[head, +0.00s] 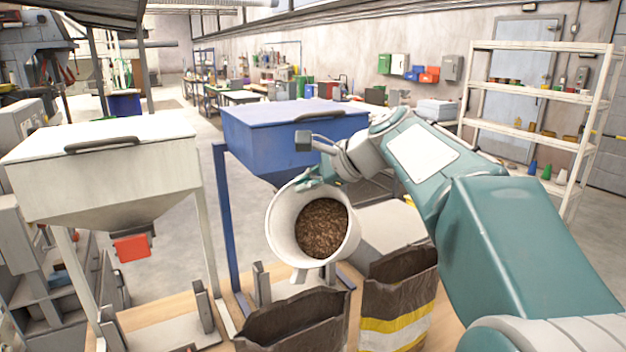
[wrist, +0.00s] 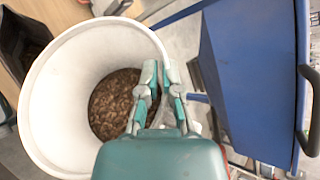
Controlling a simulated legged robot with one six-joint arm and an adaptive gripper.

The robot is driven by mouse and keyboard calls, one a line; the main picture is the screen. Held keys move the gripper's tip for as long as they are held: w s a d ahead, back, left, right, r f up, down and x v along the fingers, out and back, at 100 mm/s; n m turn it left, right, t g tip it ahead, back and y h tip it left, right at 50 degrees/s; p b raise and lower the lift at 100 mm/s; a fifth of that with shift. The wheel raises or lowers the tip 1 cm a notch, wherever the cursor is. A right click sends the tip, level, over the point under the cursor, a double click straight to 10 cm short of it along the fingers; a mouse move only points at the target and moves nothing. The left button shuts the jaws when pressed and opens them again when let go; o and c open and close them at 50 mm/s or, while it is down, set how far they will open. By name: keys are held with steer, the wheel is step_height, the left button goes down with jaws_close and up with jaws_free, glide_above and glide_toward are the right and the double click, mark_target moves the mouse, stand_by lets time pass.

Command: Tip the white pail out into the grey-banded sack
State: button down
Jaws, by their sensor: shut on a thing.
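The white pail (head: 283,226) is tilted with its mouth toward the head camera, and brown pellets (head: 322,228) lie inside. My gripper (head: 312,178) is shut on the pail's rim; the wrist view shows its fingers (wrist: 160,88) at the rim, with pellets (wrist: 115,100) deep in the pail. The pail hangs above and behind two open brown sacks. The left sack (head: 290,328) is cut off by the frame's bottom, so any band on it is hidden. The right sack (head: 397,310) has a yellow band above a pale one. No pellets are seen falling.
A blue hopper (head: 290,125) stands close behind the pail, and a white hopper (head: 105,170) with a red outlet stands at left. Upright metal brackets (head: 262,285) rise from the wooden bench near the sacks. An open dark sack (wrist: 22,45) shows beside the pail in the wrist view.

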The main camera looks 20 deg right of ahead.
steer(key=s+a+f+n+t+h, duration=0.1)
steer(key=s+a+f+n, duration=0.1)
steer(key=s+a+f+n+t+h, duration=0.1)
steer(key=s+a+f+t, duration=0.1)
steer(key=s+a, duration=0.1)
steer(key=s+a+f+n+t+h, duration=0.1)
steer(key=s+a+f+n+t, duration=0.1)
steer(key=s+a, duration=0.1)
steer(key=shift+n, duration=0.3)
steer(key=shift+a, duration=0.1)
stand_by(0.6)
